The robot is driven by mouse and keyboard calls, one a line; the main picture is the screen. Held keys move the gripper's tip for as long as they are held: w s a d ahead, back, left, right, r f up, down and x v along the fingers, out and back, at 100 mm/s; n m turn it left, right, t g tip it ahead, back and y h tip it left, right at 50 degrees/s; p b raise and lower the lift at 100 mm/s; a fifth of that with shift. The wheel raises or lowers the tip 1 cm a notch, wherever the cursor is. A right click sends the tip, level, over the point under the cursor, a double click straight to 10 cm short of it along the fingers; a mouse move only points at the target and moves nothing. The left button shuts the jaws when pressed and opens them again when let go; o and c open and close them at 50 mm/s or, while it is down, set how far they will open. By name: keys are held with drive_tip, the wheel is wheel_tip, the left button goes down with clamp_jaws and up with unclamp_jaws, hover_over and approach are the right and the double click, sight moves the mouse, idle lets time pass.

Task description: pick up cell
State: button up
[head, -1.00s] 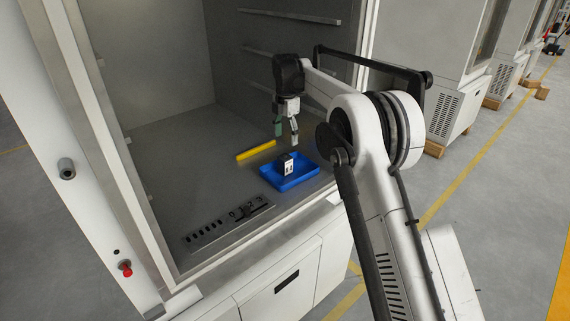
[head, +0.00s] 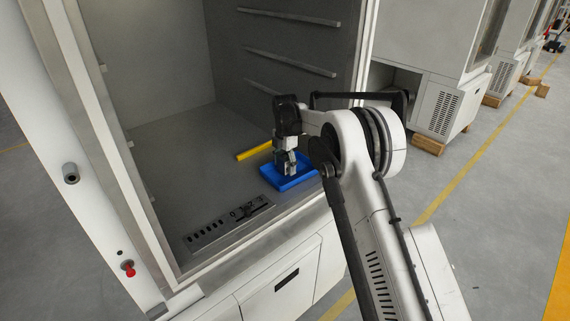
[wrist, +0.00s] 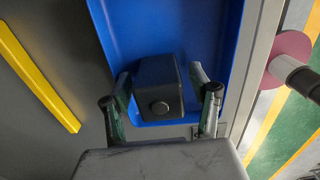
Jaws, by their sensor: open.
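The cell, a dark block with a round knob on its near face, shows in the wrist view (wrist: 160,85). It sits in a blue tray (wrist: 212,28), which also shows in the head view (head: 306,182). My gripper (head: 286,172) is down at the tray, and its fingers hide most of the cell in the head view. In the wrist view my gripper (wrist: 162,84) is open, with one finger on each side of the cell. I cannot tell whether either finger touches it.
A yellow bar (head: 254,150) lies on the chamber floor left of the tray. A slotted panel with number marks (head: 228,226) lies at the front edge. The chamber's side wall with rails (head: 290,62) rises behind my arm. The floor left of the tray is mostly clear.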

drive_tip(key=shift+f, duration=0.2)
drive_tip(key=c, duration=1.4)
drive_tip(key=shift+r, duration=0.1)
